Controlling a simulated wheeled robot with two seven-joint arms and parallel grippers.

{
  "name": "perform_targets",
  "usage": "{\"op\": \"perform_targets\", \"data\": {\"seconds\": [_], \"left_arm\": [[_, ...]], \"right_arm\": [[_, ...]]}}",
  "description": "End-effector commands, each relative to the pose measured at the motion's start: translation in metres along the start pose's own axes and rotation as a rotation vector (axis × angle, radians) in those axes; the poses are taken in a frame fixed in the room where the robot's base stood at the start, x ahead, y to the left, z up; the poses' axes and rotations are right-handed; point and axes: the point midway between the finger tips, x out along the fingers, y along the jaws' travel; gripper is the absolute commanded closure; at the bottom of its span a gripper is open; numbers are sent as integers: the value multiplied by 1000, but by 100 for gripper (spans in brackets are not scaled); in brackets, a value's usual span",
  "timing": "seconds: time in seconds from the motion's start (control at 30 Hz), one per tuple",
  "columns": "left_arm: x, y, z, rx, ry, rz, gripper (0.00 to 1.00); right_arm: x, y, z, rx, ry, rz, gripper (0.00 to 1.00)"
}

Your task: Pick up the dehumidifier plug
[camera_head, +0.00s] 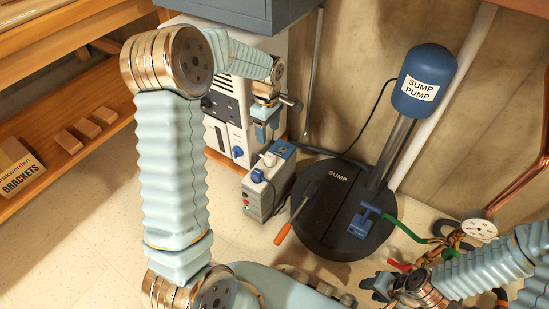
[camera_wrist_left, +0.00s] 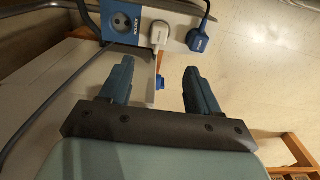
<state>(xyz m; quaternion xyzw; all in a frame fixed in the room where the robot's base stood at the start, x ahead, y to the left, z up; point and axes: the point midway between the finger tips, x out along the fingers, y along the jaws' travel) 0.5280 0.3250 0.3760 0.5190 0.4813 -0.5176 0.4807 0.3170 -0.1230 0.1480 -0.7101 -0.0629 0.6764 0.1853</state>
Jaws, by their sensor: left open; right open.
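A grey socket box (camera_head: 257,200) with a blue top stands on the floor beside the white appliance. It also shows at the top of the left wrist view (camera_wrist_left: 176,12). A white plug (camera_wrist_left: 159,36) and a blue plug (camera_wrist_left: 199,36) sit in it, beside an empty round socket (camera_wrist_left: 122,22). The plug labels are too small to read, so I cannot tell which is the dehumidifier's. My left gripper (camera_head: 263,132) is open and empty just above the box; its fingers (camera_wrist_left: 160,88) are apart from both plugs. My right gripper (camera_head: 380,287) is open at the lower right.
The white appliance (camera_head: 218,133) with a blue knob stands behind the box. A black sump lid (camera_head: 322,222) with an orange-handled tool (camera_head: 283,234) and the blue sump pump (camera_head: 424,75) are right of it. A wooden shelf (camera_head: 60,135) is at left. Floor between is clear.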

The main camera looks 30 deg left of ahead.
Motion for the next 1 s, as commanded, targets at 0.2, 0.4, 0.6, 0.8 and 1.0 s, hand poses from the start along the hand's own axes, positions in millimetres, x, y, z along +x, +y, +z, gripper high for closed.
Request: {"op": "perform_targets", "data": {"seconds": [0.2, 0.4, 0.6, 0.8, 1.0], "left_arm": [[51, -1, 0, 2, -1, -5, 38], [76, 0, 0, 2, -1, -3, 38], [92, 1, -2, 3, -2, -2, 38], [124, 3, -6, 3, -2, -3, 38], [130, 3, -6, 4, -1, -1, 38]], "right_arm": [[14, 5, 0, 1, 3, 0, 57], [18, 7, 0, 1, 4, 0, 57], [23, 9, -1, 1, 6, 1, 57], [34, 13, -1, 2, 8, 1, 57], [34, 13, -1, 2, 9, 1, 57]]}}
